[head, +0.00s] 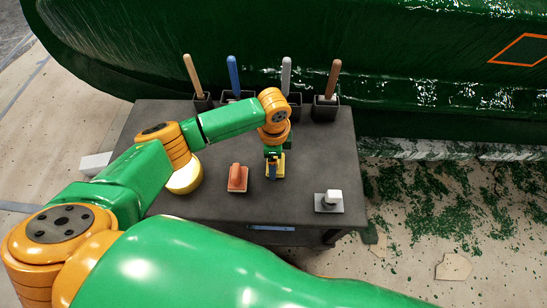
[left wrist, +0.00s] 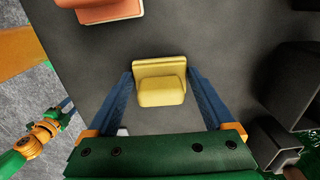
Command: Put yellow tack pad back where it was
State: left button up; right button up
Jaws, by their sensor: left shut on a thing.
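The yellow tack pad (head: 281,168) is at my left gripper (head: 274,158), over the middle of the dark table. In the left wrist view, the yellow pad (left wrist: 160,90) has a flat base and a raised block-like grip. The blue fingers of my left gripper (left wrist: 160,75) stand on both sides of it, shut on it. I cannot tell whether its base touches the table. A red-orange pad (head: 237,178) stands to its left and also shows at the top of the left wrist view (left wrist: 110,10).
The dark table (head: 215,120) holds a white-handled block on a grey base (head: 329,201) at front right. A round yellow thing (head: 186,178) is partly under my left arm. Dark holders with upright handles (head: 325,108) line the back edge, before the green hull (head: 430,50).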

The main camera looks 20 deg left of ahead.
pick_arm(q)
jog(key=shift+f, duration=0.2)
jog(key=o, duration=0.9)
notch_tip(320, 180, up, 12)
jog(key=p, duration=0.3)
jog(key=shift+r, duration=0.25)
jog(key=shift+f, duration=0.1)
